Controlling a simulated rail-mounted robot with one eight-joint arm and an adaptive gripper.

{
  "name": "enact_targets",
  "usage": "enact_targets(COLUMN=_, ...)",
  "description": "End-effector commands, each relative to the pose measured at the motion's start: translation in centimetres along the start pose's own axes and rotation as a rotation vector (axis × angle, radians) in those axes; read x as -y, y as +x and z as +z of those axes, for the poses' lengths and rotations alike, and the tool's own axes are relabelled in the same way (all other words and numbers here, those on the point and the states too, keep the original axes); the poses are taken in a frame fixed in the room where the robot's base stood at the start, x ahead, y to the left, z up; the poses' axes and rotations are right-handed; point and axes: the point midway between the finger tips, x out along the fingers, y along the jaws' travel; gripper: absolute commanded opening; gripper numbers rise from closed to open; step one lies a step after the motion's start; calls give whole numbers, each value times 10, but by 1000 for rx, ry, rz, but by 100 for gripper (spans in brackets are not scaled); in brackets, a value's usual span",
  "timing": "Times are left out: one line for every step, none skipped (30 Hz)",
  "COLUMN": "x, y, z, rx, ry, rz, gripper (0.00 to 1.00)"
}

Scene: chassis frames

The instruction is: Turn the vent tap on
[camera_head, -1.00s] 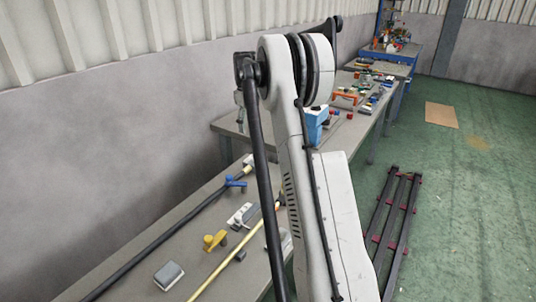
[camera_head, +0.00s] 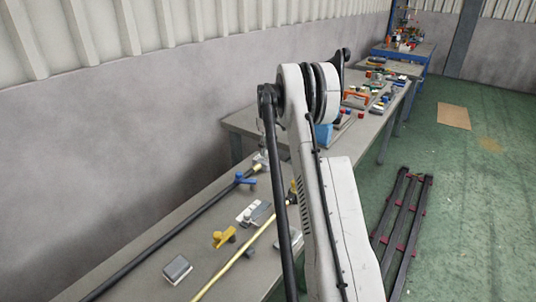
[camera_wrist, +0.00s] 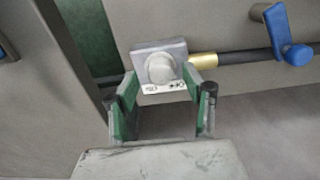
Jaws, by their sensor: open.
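In the wrist view, my gripper (camera_wrist: 160,78) is open, with its green-padded fingers on either side of a round grey knob (camera_wrist: 160,68) on a grey block. I cannot tell whether they touch it. A small label lies below the knob, too small to read surely. A brass fitting joins the block to a black pipe (camera_wrist: 235,57), which carries a blue lever tap (camera_wrist: 287,35) to the right of my gripper. The blue tap also shows in the head view (camera_head: 245,179). Which tap is the vent tap is not clear.
The grey bench (camera_head: 130,262) runs along the wall. A yellow pipe (camera_head: 240,258), a grey box (camera_head: 177,269) and white-grey parts (camera_head: 254,213) lie on it. A dark metal frame (camera_head: 405,225) lies on the green floor, which is otherwise largely clear.

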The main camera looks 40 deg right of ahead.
Motion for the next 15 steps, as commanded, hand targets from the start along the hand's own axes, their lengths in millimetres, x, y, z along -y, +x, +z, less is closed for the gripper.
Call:
enact_targets(x=0, y=7, z=0, rx=0, ry=0, rz=0, gripper=45)
enact_targets(x=0, y=11, z=0, rx=0, ry=0, rz=0, gripper=45)
enact_targets(x=0, y=15, z=0, rx=0, ry=0, rz=0, gripper=45)
enact_targets(x=0, y=18, z=0, rx=0, ry=0, rz=0, gripper=45)
enact_targets(x=0, y=20, z=0, rx=0, ry=0, rz=0, gripper=45)
enact_targets(x=0, y=23, z=0, rx=0, ry=0, rz=0, gripper=45)
enact_targets(x=0, y=24, z=0, rx=0, ry=0, rz=0, gripper=45)
enact_targets(x=0, y=25, z=0, rx=0, ry=0, rz=0, gripper=45)
enact_targets(x=0, y=26, z=0, rx=0, ry=0, rz=0, gripper=45)
enact_targets(x=0, y=27, z=0, rx=0, ry=0, rz=0, gripper=45)
enact_targets(x=0, y=27, z=0, rx=0, ry=0, rz=0, gripper=45)
enact_targets(x=0, y=27, z=0, rx=0, ry=0, rz=0, gripper=45)
enact_targets(x=0, y=27, z=0, rx=0, ry=0, rz=0, gripper=45)
enact_targets(x=0, y=27, z=0, rx=0, ry=0, rz=0, gripper=45)
enact_targets(x=0, y=27, z=0, rx=0, ry=0, rz=0, gripper=45)
